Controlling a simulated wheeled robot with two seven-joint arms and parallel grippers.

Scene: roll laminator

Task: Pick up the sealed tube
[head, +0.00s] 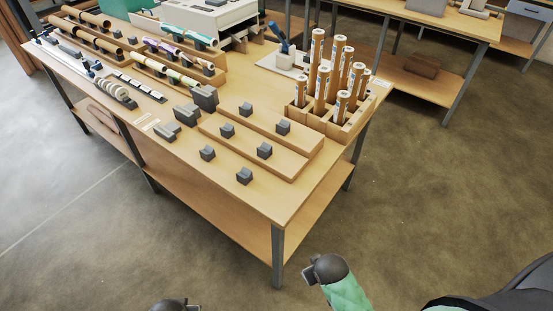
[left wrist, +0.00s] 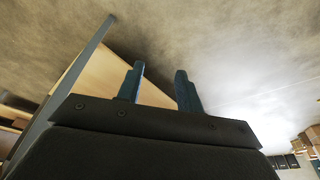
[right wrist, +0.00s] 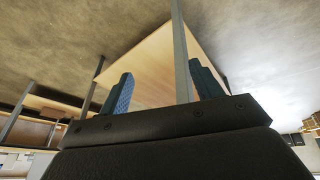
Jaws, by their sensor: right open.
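Several brown cardboard tubes with white labels (head: 317,58) stand upright in a wooden compartment rack (head: 318,118) at the right end of the workbench. I cannot tell which one is the sealed tube. Other tubes (head: 86,17) lie on wooden racks at the far left. My right gripper (right wrist: 163,88) is open and empty; in the head view its arm end (head: 325,269) is in front of the bench's near corner, well away from the tubes. My left gripper (left wrist: 160,85) has its fingers apart with nothing between them, and only its dark end (head: 175,304) shows at the bottom of the head view.
The wooden workbench (head: 281,206) has grey blocks (head: 264,150) on and beside long wooden strips near its front right. A white machine (head: 212,15) and a blue-handled tool (head: 283,41) stand at the back. Another table (head: 450,22) is behind. Floor around the bench's right side is clear.

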